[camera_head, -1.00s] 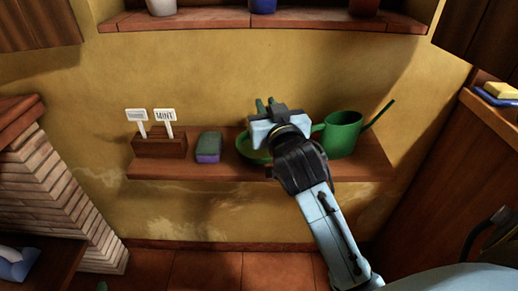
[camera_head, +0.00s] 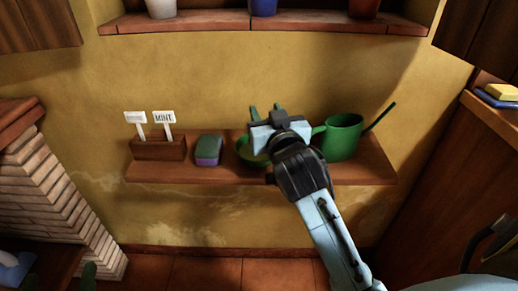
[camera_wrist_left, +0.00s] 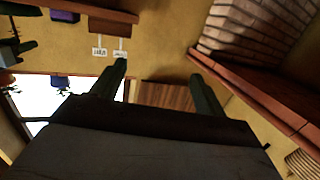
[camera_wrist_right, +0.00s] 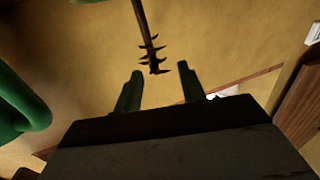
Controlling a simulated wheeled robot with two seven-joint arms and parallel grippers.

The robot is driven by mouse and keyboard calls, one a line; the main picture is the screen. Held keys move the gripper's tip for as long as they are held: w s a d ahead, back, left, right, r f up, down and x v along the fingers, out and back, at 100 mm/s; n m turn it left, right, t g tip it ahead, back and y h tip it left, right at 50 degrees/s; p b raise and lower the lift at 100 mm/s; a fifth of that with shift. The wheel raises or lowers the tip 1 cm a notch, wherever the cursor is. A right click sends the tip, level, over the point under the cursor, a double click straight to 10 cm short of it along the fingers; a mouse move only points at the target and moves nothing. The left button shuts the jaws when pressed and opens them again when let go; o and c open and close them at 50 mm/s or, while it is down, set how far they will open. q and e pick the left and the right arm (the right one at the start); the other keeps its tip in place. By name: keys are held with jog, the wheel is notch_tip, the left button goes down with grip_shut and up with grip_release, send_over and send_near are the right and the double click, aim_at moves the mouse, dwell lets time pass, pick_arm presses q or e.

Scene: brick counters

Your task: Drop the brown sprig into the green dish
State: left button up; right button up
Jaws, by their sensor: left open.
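The green dish (camera_head: 245,152) sits on the wall shelf, partly hidden behind my right gripper (camera_head: 265,110). My right gripper is above the dish, its two green fingers spread apart. In the right wrist view the dark brown sprig (camera_wrist_right: 150,45) lies beyond the spread fingertips (camera_wrist_right: 158,76), its spiky end nearest them; neither finger visibly touches it. I cannot tell whether its other end touches the dish. The sprig is not visible in the head view. My left gripper (camera_wrist_left: 157,72) is open and empty, away from the shelf; a green finger shows at the head view's bottom left.
On the shelf (camera_head: 225,175), a green watering can (camera_head: 342,138) stands right of the dish. A green and purple sponge (camera_head: 208,150) and a brown planter box (camera_head: 158,149) with label signs are to its left. Pots stand on an upper shelf (camera_head: 210,22). A brick column (camera_head: 50,195) is at left.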

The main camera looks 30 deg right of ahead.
jog(key=shift+s, duration=0.15)
jog(key=shift+s+a, duration=0.15)
jog(key=shift+s, duration=0.1)
pick_arm(q)
jog(key=s+a+f+g+y+p, duration=0.2)
jog(key=s+f+g, duration=0.4)
jog(key=f, duration=0.3)
jog(key=s+a+f+g+y+p, duration=0.2)
jog(key=s+a+f+g+p, duration=0.2)
jog(key=f, duration=0.5)
jog(key=shift+s+a+n+g+y+p, duration=0.35)
jog(key=shift+s+a+g, duration=0.75)
jog(key=shift+g, duration=0.4)
pick_arm(e)
jog(key=v, duration=1.2)
jog(key=shift+s, duration=0.3)
pick_arm(q)
jog(key=shift+s+d, duration=0.1)
